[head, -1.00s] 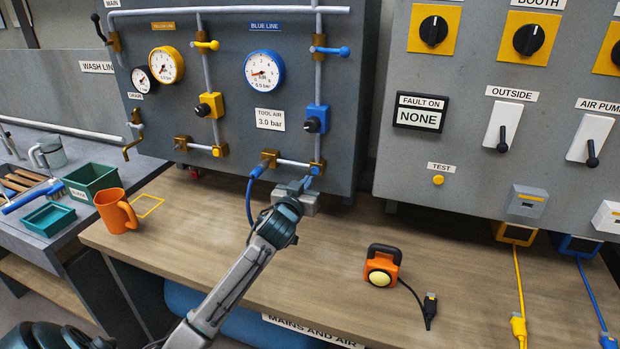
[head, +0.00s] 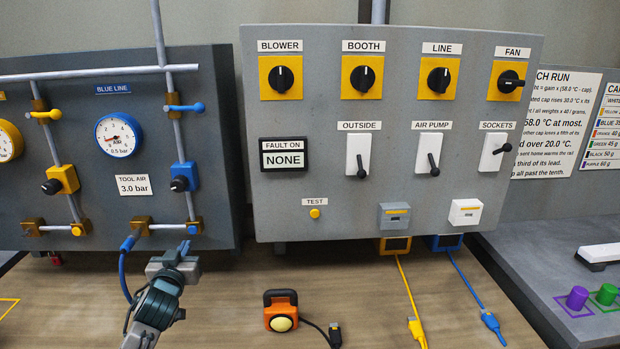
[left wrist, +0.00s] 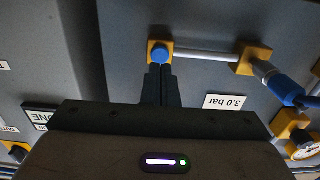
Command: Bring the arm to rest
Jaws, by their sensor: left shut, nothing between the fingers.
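My left gripper (head: 184,250) is shut and empty, at the foot of the blue line on the left panel. In the left wrist view its fingertips (left wrist: 161,72) are together, right at a round blue button (left wrist: 160,54) on a brass block. I cannot tell whether they touch it. In the head view the gripper is just below the brass block (head: 194,226), and my left arm reaches up from the bottom edge. My right gripper is not in view.
The blue-line gauge (head: 118,136) seems to read 0.5 bar. The fault display (head: 283,154) says NONE. An orange lamp-like device (head: 281,312) with a black cable is on the bench. Bench between arm and device is clear.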

